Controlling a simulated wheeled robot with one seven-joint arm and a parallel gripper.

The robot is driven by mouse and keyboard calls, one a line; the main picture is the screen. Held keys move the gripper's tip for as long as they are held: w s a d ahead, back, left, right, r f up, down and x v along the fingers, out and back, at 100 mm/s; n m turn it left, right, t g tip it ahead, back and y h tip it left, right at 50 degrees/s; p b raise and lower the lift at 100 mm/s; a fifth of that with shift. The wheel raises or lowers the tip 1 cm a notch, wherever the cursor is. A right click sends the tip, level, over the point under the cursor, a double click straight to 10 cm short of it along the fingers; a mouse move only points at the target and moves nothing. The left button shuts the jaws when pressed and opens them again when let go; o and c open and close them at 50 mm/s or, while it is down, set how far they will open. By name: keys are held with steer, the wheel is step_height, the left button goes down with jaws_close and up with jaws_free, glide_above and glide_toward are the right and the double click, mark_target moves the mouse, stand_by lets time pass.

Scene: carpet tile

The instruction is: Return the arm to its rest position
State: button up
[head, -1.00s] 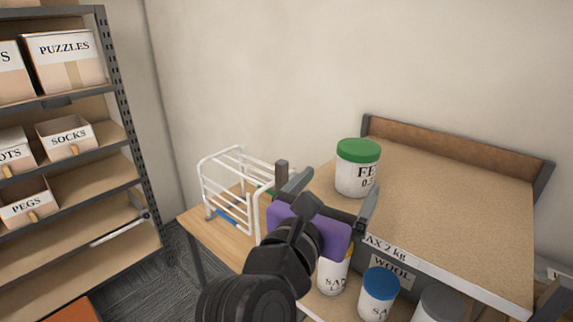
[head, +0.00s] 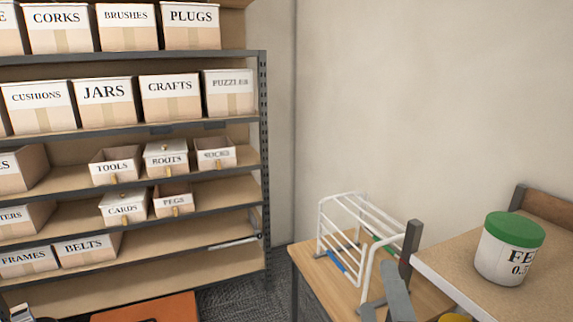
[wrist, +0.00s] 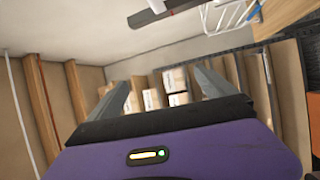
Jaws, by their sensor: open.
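My gripper (wrist: 162,92) shows in the wrist view with its two grey fingers spread apart and nothing between them. Its purple body fills the bottom of that view.
A wooden table (head: 315,275) holds a white wire rack (head: 340,225). The bench (head: 455,285) has a dark post (head: 410,245) at its left corner. A tall shelf (head: 200,262) with labelled boxes stands at left. An orange thing (head: 150,308) lies low before it.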

steer(key=s+d+f+m+g, duration=0.1)
steer(key=s+f+m, duration=0.4)
steer(key=s, duration=0.6)
steer(key=s+d+f+m+g+y, duration=0.1)
steer(key=s+f+m, duration=0.4)
steer(key=s, duration=0.6)
steer(key=s+d+f+m+g, duration=0.3)
steer(key=s+f+m, duration=0.3)
steer(key=s, duration=0.5)
steer(key=shift+s+d+f, duration=0.3)
steer(key=shift+d+f, duration=0.15)
steer(key=shift+f, duration=0.2)
